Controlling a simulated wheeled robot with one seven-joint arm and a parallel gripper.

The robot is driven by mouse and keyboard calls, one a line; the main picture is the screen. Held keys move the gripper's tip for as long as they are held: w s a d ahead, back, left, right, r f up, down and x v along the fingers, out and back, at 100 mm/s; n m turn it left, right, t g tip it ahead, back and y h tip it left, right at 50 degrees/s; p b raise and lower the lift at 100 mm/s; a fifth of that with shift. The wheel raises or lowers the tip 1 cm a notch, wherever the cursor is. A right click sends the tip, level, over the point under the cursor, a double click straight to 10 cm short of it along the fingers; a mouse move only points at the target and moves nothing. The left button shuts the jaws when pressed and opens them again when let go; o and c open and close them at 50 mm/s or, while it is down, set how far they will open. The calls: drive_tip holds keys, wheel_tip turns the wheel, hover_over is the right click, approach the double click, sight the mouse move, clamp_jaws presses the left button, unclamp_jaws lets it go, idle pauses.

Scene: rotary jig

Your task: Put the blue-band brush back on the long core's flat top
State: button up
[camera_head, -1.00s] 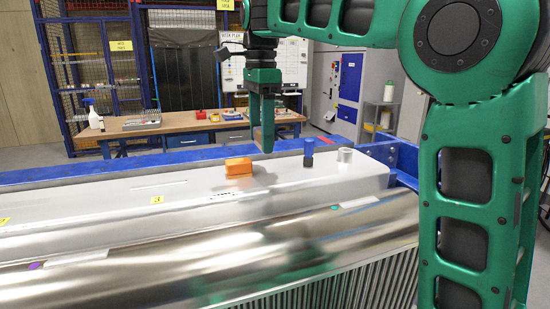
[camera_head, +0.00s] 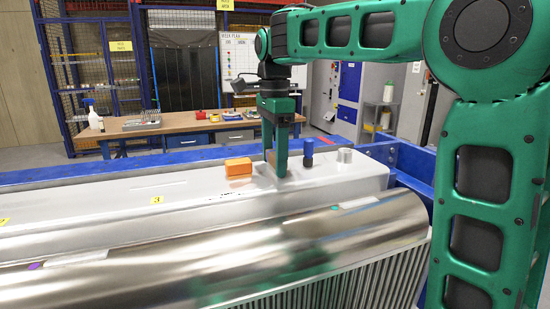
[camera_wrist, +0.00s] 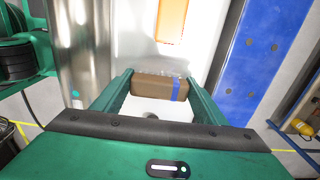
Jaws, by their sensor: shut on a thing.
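My gripper (camera_head: 280,172) is shut on the blue-band brush (camera_wrist: 150,87), a brown block with a blue stripe near its right end in the wrist view. Pale bristles show along the brush's far edge there. In the head view the brush is mostly hidden by the fingers. The long core's flat top (camera_head: 120,200) is the pale, level surface running across the head view. My gripper is low over its right part; I cannot tell whether the brush touches it.
An orange block (camera_head: 238,167) sits on the flat top, left of my gripper. A blue cylinder (camera_head: 308,152) and a silver cylinder (camera_head: 345,155) stand to the right. A blue beam (camera_head: 100,174) runs behind. The flat top's left stretch is mostly clear.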

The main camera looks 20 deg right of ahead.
sight(274, 154)
drive_tip(key=o, duration=1)
drive_tip(key=shift+f, duration=0.1)
wheel_tip(274, 154, up, 12)
drive_tip(key=shift+r, duration=0.1)
idle(0.6)
